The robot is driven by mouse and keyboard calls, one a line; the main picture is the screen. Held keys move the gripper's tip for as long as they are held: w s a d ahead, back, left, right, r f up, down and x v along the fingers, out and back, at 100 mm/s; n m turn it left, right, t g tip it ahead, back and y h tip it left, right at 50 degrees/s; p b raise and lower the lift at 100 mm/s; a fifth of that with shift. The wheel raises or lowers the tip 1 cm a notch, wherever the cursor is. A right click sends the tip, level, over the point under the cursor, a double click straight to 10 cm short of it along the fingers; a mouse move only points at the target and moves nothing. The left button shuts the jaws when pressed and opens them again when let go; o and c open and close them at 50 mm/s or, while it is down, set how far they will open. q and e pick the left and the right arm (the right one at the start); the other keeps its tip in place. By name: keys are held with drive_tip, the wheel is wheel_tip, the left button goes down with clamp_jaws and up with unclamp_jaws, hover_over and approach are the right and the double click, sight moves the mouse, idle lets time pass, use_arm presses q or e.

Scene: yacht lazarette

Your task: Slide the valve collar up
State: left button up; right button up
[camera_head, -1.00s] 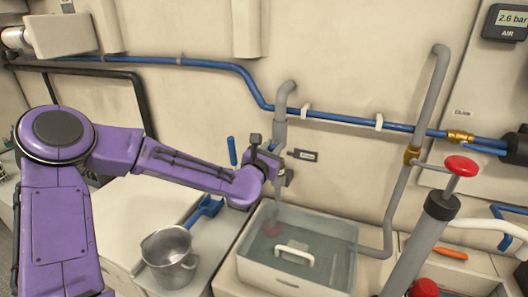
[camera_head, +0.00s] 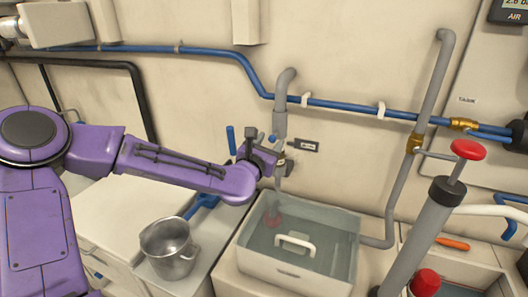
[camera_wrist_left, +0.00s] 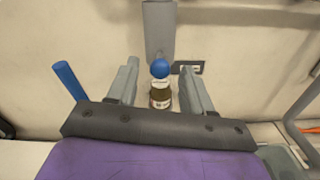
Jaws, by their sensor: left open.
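The valve collar (camera_wrist_left: 160,95) shows in the left wrist view as a short dark and pale ringed piece with a blue ball (camera_wrist_left: 160,68) on it. It lies below the end of a grey downpipe (camera_wrist_left: 159,28). My left gripper (camera_wrist_left: 160,80) is open, with one finger on each side of the collar. Gaps show between the fingers and the collar. In the head view my left gripper (camera_head: 280,163) is beside the grey pipe (camera_head: 280,125), above a clear-walled tank (camera_head: 333,262). It hides most of the collar there. My right gripper is not in view.
A metal pot (camera_head: 170,250) stands on the counter left of the tank. A blue pipe (camera_head: 345,106) crosses the wall behind. A small label (camera_head: 305,145) is right of the grey pipe. A pump with a red knob (camera_head: 468,149) rises at the right.

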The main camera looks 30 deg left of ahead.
use_arm(q)
drive_tip(key=s+d+p, duration=0.1)
drive_tip(key=s, duration=0.7)
drive_tip(key=shift+d, duration=0.1)
